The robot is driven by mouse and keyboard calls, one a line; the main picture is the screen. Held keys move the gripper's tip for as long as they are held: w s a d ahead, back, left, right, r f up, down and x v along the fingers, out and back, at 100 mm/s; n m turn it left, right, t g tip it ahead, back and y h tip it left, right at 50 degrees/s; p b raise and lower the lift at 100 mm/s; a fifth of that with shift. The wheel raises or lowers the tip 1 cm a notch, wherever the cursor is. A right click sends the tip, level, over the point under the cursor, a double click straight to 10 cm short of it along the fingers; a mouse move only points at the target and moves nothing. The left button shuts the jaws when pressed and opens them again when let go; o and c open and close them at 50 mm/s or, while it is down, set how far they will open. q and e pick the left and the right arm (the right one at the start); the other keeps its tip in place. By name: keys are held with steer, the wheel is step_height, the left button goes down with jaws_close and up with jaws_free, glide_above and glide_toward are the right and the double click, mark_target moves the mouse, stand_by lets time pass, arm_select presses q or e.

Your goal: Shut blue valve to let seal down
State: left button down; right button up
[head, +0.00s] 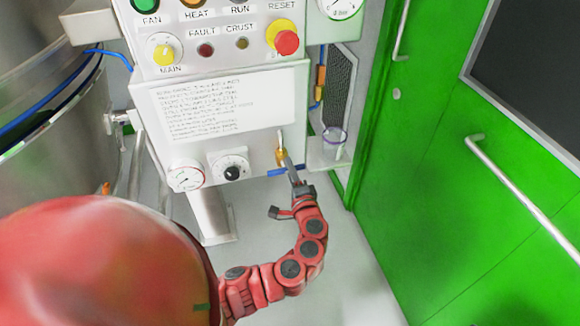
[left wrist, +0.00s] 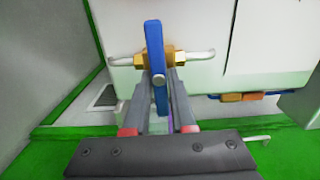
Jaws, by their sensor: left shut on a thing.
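The blue valve handle (head: 277,173) is at the lower right edge of the white control panel. It shows best in the left wrist view (left wrist: 154,45), where it lies crosswise to the thin metal pipe through its brass valve body (left wrist: 168,58). My left gripper (head: 293,174) is at the valve, its arm reaching up from below. In the left wrist view its two fingers (left wrist: 167,88) are on either side of the handle's near end and shut on it. The far end of the handle stands clear. A seal cannot be made out. My right gripper is not in view.
The panel (head: 222,104) carries knobs, lamps, a red stop button (head: 287,42) and a round gauge (head: 186,177). A small shelf with a clear cup (head: 334,138) is close right of the valve. A green door (head: 440,170) with metal handles fills the right.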

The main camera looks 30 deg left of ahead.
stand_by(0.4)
arm_select(q)
steer(key=c, duration=0.8)
jaws_free()
steer(key=shift+o, duration=0.2)
steer(key=v, duration=1.7)
steer(key=shift+s, duration=0.2)
steer(key=shift+d, duration=0.15)
